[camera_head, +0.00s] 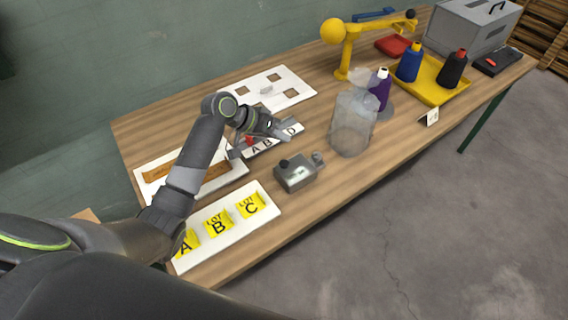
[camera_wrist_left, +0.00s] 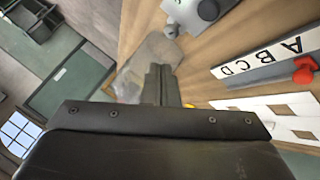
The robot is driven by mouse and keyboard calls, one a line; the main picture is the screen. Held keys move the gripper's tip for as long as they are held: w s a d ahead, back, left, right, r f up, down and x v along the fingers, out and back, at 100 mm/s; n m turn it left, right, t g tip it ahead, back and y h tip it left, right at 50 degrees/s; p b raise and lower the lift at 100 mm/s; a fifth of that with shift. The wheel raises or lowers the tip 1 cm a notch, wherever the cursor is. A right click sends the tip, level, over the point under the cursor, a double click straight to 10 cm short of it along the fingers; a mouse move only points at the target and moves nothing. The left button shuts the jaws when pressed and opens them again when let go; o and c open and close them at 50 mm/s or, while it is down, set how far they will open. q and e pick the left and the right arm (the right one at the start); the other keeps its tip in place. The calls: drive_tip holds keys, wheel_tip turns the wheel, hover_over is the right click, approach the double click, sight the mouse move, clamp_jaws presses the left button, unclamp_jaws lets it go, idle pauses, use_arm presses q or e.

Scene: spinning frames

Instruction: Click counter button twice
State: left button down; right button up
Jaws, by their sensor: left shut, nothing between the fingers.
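The counter (camera_head: 296,175) is a small grey box near the front edge of the table. It has a dark round button (camera_head: 284,163) on top and a grey knob (camera_head: 318,158) on its right side. My left gripper (camera_head: 286,133) is shut and empty, above the table behind the counter and apart from it. In the left wrist view the shut fingers (camera_wrist_left: 159,72) point into the scene. The counter (camera_wrist_left: 183,12) is at the top edge there, partly cut off, with its dark button (camera_wrist_left: 208,9). The counter's display cannot be read. My right gripper is not in view.
A lettered strip (camera_head: 285,138) with a red slider (camera_head: 249,141) lies below my gripper. A yellow tray (camera_head: 440,92) with spools is farther right.

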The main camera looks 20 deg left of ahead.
use_arm(q)
drive_tip(key=b, duration=0.6)
hover_over(281, 164)
wheel_tip(281, 164, down, 7)
drive_tip(key=shift+a+r, duration=0.1)
drive_tip(key=shift+f+b, duration=0.35)
drive_tip(key=shift+f, duration=0.3)
idle(1.1)
drive_tip(key=shift+f, duration=0.4)
drive_tip(key=shift+f+b, duration=0.3)
drive_tip(key=shift+f, duration=0.35)
idle(0.6)
drive_tip(key=shift+r, duration=0.1)
drive_tip(key=shift+r+p, duration=1)
drive_tip(key=shift+p, duration=0.15)
